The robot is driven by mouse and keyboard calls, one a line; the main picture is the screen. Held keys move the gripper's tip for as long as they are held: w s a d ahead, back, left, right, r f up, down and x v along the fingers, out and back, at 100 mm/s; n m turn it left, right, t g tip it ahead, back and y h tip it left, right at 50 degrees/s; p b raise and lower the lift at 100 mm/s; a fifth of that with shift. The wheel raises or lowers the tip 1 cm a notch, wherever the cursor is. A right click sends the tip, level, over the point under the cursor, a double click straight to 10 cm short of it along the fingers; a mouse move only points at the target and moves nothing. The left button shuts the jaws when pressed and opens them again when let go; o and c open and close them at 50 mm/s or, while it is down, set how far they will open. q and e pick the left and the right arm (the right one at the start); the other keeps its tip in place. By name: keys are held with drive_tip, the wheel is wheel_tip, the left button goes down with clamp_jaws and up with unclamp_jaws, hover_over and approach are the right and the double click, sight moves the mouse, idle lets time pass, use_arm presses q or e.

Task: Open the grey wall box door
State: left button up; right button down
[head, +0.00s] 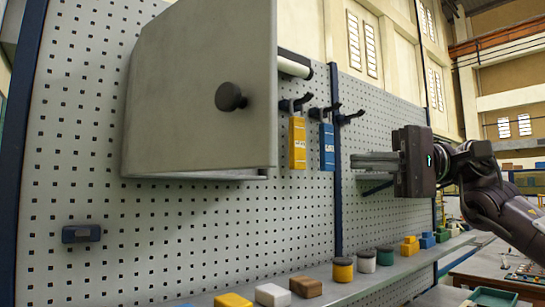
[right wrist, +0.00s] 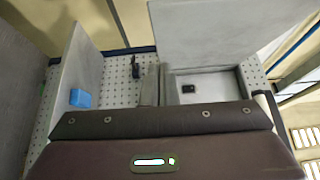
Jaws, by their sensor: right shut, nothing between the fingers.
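The grey wall box (head: 180,174) hangs on the pegboard at upper left in the head view. Its grey door (head: 200,75) carries a dark round knob (head: 230,97). My right gripper (head: 355,161) is shut and empty, to the right of the box and clear of the knob. In the right wrist view its fingers (right wrist: 150,84) point between grey panels. A large grey panel (right wrist: 205,32) and a pale recess with a small dark item show ahead. My left gripper is out of view.
A yellow tag (head: 298,143) and a blue tag (head: 327,147) hang from hooks between box and gripper. A shelf below holds several coloured blocks and cylinders (head: 343,270). A small dark blue block (head: 80,233) is on the pegboard at lower left.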

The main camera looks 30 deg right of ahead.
drive_tip(key=s+a+p+x, duration=0.1)
drive_tip(key=p+x, duration=0.3)
drive_tip(key=x, duration=0.8)
drive_tip(key=shift+s+a, duration=0.45)
drive_tip(key=shift+s, duration=0.3)
drive_tip(key=shift+f, duration=0.1)
